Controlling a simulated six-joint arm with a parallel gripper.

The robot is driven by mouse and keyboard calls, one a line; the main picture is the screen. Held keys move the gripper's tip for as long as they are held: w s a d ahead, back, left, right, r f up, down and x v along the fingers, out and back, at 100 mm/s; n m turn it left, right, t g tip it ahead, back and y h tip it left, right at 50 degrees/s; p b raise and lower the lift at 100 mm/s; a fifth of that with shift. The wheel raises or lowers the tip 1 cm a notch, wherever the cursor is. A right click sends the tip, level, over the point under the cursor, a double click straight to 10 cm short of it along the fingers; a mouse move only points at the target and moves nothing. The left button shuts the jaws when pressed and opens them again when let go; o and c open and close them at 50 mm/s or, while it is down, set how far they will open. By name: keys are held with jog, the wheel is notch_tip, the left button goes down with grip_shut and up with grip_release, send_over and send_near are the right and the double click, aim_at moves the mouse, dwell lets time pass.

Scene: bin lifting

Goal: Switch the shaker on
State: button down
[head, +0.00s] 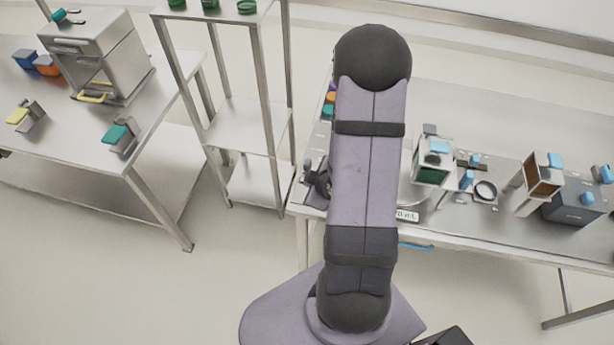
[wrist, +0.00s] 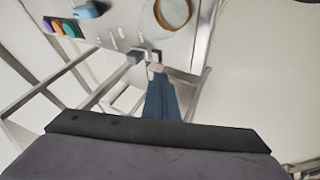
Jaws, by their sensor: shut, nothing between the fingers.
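I cannot tell for certain which device is the shaker. Along the right bench stand a small device with a dark green front and a blue part on top (head: 433,165), a device with a brown front (head: 541,178), and a dark grey box with blue parts (head: 572,207). My gripper (head: 320,181) shows as a dark shape at the left end of this bench, partly behind my arm. It is shut and empty, apart from these devices.
The right bench (head: 465,235) is partly hidden by my arm. A round ring (head: 485,191) lies between devices. An open shelf rack (head: 240,125) and a left table (head: 75,125) with a steel cabinet (head: 98,50) stand left.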

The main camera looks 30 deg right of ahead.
aim_at(303, 172)
jog(key=shift+b+x, duration=0.95)
jog(key=shift+b, duration=1.15)
jog(key=f+b, duration=0.1)
jog(key=b, duration=0.3)
jog(key=shift+w, duration=0.15)
jog(key=b+x, duration=0.3)
jog(key=x, duration=0.1)
jog(key=shift+f, duration=0.1)
jog(key=shift+w+d+p, duration=0.65)
jog(key=shift+w+d, duration=0.25)
jog(key=shift+w, duration=0.2)
jog(key=shift+w+d+p, duration=0.3)
jog(key=shift+w+d, duration=0.3)
